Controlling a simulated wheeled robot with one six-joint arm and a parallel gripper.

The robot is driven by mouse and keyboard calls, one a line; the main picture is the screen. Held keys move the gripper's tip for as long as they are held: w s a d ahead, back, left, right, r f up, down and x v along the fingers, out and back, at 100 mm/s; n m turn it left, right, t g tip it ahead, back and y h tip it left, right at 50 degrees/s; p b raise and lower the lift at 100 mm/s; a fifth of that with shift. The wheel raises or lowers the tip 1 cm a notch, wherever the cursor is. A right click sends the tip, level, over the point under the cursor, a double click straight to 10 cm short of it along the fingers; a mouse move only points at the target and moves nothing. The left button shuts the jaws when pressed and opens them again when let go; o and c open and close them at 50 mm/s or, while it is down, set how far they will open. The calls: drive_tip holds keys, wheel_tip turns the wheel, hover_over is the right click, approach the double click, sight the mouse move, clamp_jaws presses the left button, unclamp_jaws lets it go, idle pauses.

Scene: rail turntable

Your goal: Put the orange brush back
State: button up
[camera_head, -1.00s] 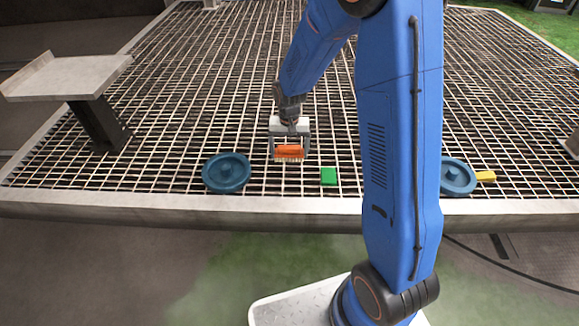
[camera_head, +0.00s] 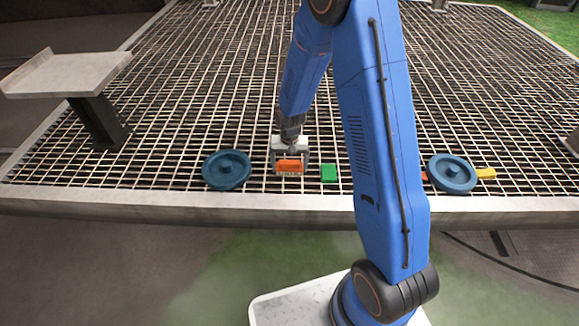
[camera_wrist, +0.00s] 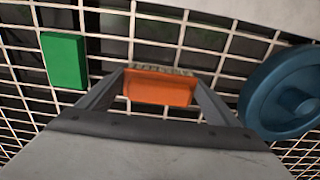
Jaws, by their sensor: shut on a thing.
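The orange brush (camera_head: 289,165) is held between the fingers of my gripper (camera_head: 289,160), with its pale bristles facing down. It also shows in the wrist view (camera_wrist: 160,88), where a finger of my gripper (camera_wrist: 160,92) lies along each side of it. The brush is low over the grating, left of a green block; I cannot tell whether the bristles touch the grating. My gripper is shut on the brush.
The green block (camera_head: 329,173) lies close on the right. A blue round lidded disc (camera_head: 227,170) lies to the left. Another blue disc (camera_head: 452,173) lies to the right, by a yellow piece (camera_head: 486,173) and a bit of orange. A raised grey shelf (camera_head: 66,75) stands at left.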

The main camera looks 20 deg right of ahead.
sight(290, 163)
drive_tip(key=shift+f, duration=0.1)
drive_tip(key=o, duration=0.8)
wheel_tip(290, 163, up, 12)
drive_tip(key=r, duration=0.1)
drive_tip(key=s+d+r+n+t, duration=0.2)
drive_tip(key=s+d+r, duration=0.2)
drive_tip(key=s+r, duration=1)
drive_tip(key=shift+s+d+r+n+t, duration=0.4)
drive_tip(key=shift+s+r, duration=1.15)
drive_tip(key=shift+s, duration=1.65)
drive_tip(key=shift+s+d+r+n+t, duration=0.15)
drive_tip(key=shift+s+d+r+t, duration=0.4)
drive_tip(key=shift+s+r, duration=1.8)
drive_tip(key=shift+s+d+r+n+t, duration=0.3)
drive_tip(key=shift+s+d+r, duration=0.4)
drive_tip(key=shift+s, duration=3.3)
